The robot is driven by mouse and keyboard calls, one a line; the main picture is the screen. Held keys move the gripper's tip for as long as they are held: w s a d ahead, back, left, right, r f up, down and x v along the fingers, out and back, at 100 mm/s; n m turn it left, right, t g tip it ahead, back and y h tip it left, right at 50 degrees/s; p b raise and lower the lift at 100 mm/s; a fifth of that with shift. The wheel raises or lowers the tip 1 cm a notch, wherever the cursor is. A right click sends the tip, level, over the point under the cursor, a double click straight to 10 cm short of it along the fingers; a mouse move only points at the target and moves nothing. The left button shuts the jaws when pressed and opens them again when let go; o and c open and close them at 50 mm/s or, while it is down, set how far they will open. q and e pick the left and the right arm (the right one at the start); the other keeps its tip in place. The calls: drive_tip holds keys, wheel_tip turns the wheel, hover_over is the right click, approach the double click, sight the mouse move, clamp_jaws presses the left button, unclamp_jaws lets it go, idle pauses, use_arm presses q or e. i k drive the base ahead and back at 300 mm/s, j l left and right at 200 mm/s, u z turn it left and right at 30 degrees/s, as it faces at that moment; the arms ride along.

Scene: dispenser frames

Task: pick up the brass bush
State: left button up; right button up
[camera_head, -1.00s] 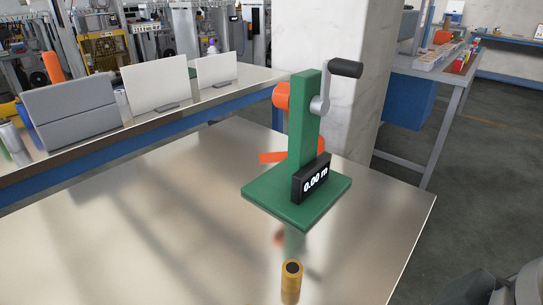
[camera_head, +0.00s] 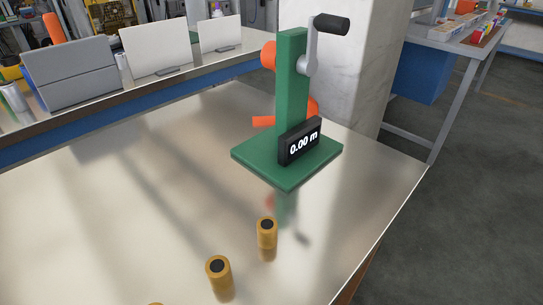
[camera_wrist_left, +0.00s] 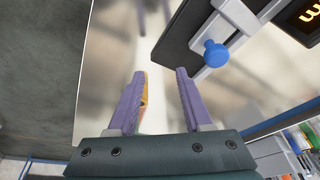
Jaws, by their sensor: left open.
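Two brass bushes with dark bores stand upright on the shiny table in the head view: one (camera_head: 267,234) in front of the green stand and one (camera_head: 219,277) nearer, to its left. The top edge of a third brass-coloured piece (camera_head: 155,303) shows at the bottom edge. My left gripper (camera_wrist_left: 160,73) appears in its wrist view, with two purple fingers apart. A brass-orange piece (camera_wrist_left: 146,92) shows along the inner side of the left finger, mostly hidden; I cannot tell whether they touch. Neither gripper shows in the head view.
A green stand (camera_head: 292,95) with a crank, orange parts and a "0.00 m" display (camera_head: 302,143) stands on the table (camera_head: 120,215). The wrist view shows a dark unit with a blue knob (camera_wrist_left: 215,54). The table's left part is clear.

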sight(267, 226)
drive_tip(key=i+j+z, duration=0.25)
drive_tip(key=z, duration=0.2)
drive_tip(key=i+j+z, duration=0.1)
drive_tip(key=j+z, duration=0.35)
